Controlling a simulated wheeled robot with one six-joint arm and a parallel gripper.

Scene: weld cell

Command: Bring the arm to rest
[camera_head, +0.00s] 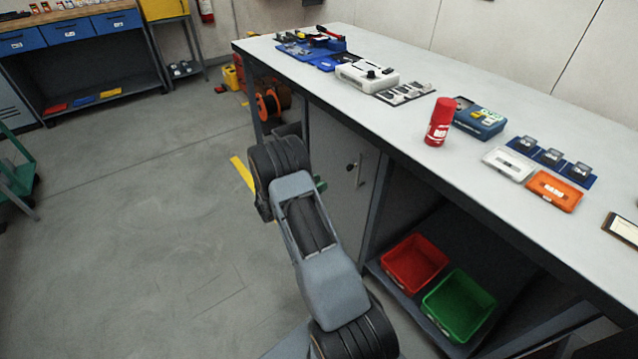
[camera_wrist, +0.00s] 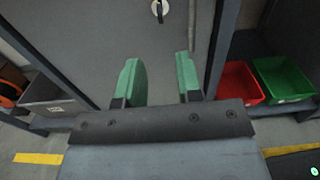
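My arm reaches out from the bottom of the head view, beside the front of the workbench (camera_head: 400,135) and below its top. My gripper (camera_wrist: 159,80) shows in the wrist view as two green fingers set well apart, with nothing between them. It is open and empty. It faces the grey cabinet door (camera_wrist: 120,35) under the bench; the gap between fingers and door is hard to judge. In the head view the arm hides most of the gripper, and only a bit of green shows beside the wrist.
A red bin (camera_head: 413,263) and a green bin (camera_head: 458,305) sit on the shelf under the bench. A red can (camera_head: 439,122) stands on top near the front edge. An orange reel (camera_head: 268,106) lies beyond the arm. The floor to the left is open.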

